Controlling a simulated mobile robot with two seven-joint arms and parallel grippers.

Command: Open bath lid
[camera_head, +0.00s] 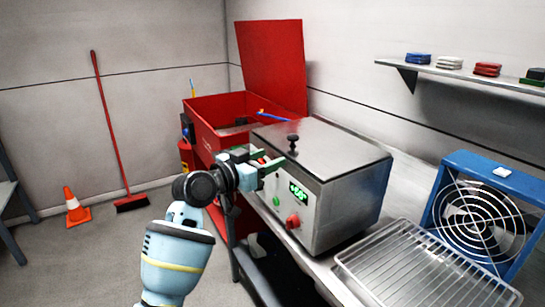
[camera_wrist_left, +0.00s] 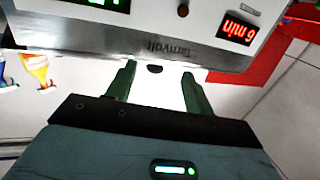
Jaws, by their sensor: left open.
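The bath (camera_head: 345,195) is a steel box on the bench with a flat grey lid (camera_head: 335,146), which is shut. A black knob (camera_head: 293,141) stands on the lid near its left front side. My left gripper (camera_head: 276,160) is open and empty at the lid's left front edge, just short of the knob in the head view. In the left wrist view the bath's front panel (camera_wrist_left: 130,30) appears upside down beyond the open fingers (camera_wrist_left: 160,88). A small dark shape lies between the fingertips; I cannot tell if it is the knob. My right gripper is out of view.
A red bin (camera_head: 215,112) with a raised lid stands behind the bath. A wire rack (camera_head: 425,265) and a blue fan (camera_head: 480,215) are at the right. A wall shelf (camera_head: 465,73) holds small stacks. A cone (camera_head: 75,207) and a broom (camera_head: 107,130) stand left.

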